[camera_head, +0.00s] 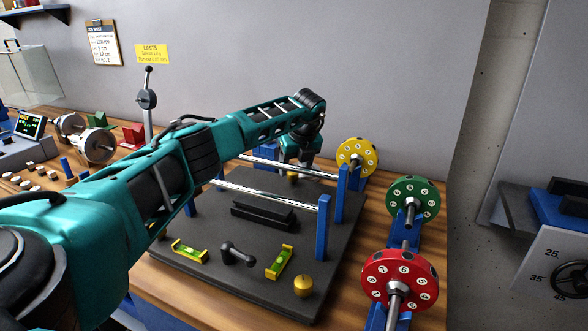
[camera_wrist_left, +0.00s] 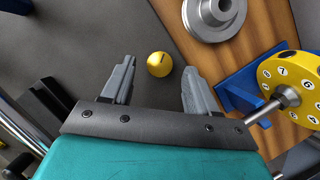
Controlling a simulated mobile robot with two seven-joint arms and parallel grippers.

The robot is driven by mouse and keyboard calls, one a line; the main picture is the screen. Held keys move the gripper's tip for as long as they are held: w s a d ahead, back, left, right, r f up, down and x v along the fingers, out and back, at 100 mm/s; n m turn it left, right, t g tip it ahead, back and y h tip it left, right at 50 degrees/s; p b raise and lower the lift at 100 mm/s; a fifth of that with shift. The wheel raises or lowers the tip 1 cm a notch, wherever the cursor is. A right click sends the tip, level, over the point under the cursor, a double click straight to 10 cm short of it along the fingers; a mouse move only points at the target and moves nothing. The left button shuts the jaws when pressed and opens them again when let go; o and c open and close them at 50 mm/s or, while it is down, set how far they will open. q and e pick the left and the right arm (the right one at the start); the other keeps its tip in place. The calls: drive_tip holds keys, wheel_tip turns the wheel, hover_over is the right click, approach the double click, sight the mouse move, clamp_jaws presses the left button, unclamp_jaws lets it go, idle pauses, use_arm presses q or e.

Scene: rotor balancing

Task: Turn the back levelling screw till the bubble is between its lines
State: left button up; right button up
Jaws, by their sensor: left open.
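The back levelling screw is a brass knob (camera_head: 292,178) at the far edge of the dark plate (camera_head: 335,235), partly hidden by my left gripper (camera_head: 297,165) just above it. In the left wrist view the round brass knob (camera_wrist_left: 159,65) shows in the gap between the open fingers, apart from both. The nearer levelling screw (camera_head: 303,286) stands at the plate's front right. Two green-yellow bubble levels lie on the plate, one at the left (camera_head: 189,251) and one at the right (camera_head: 279,262). Their bubbles are too small to read surely. My right gripper is out of view.
Blue posts (camera_head: 323,228) carry steel rails (camera_head: 268,196) over the plate, close to my left arm. Yellow (camera_head: 357,157), green (camera_head: 413,199) and red (camera_head: 399,281) numbered discs stand along the right. A grey flanged part (camera_wrist_left: 214,14) lies beyond the knob in the wrist view.

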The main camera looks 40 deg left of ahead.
use_arm(q)
drive_tip(key=v, duration=1.1)
drive_tip(key=shift+f, duration=0.1)
